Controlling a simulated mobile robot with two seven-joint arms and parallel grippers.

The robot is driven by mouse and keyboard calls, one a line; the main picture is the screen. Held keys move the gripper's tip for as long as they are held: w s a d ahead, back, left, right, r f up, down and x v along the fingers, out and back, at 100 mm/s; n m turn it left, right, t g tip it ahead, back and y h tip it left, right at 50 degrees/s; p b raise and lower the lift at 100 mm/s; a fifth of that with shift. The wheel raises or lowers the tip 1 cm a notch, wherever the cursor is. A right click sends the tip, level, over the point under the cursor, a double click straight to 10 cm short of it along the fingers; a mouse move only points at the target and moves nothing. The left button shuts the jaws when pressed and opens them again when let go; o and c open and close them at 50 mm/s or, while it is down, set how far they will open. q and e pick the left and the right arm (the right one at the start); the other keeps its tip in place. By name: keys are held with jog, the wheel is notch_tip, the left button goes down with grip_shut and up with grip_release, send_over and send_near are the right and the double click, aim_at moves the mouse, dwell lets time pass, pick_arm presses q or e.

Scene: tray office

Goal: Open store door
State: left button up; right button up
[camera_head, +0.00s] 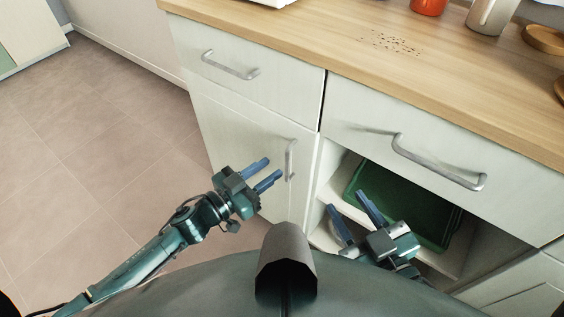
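A pale store door (236,143) with a vertical metal handle (291,160) is shut, below a drawer in the left part of the cabinet. My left gripper (262,173) points at this door, just left of the handle in the picture. Its blue fingers are apart with nothing between them; whether they touch the door or handle I cannot tell. My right gripper (350,215) is in front of the open compartment at the right. Its blue fingers are spread and empty.
An open compartment holds a green tray (424,208) on a pale shelf. Above it is a wide shut drawer with a metal handle (437,167). The wooden counter (300,30) carries a red pot (428,5) and a mug (492,14). Tiled floor at the left is clear.

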pick_arm(q)
jog(key=x, duration=0.5)
jog(key=shift+b, duration=0.4)
grip_shut()
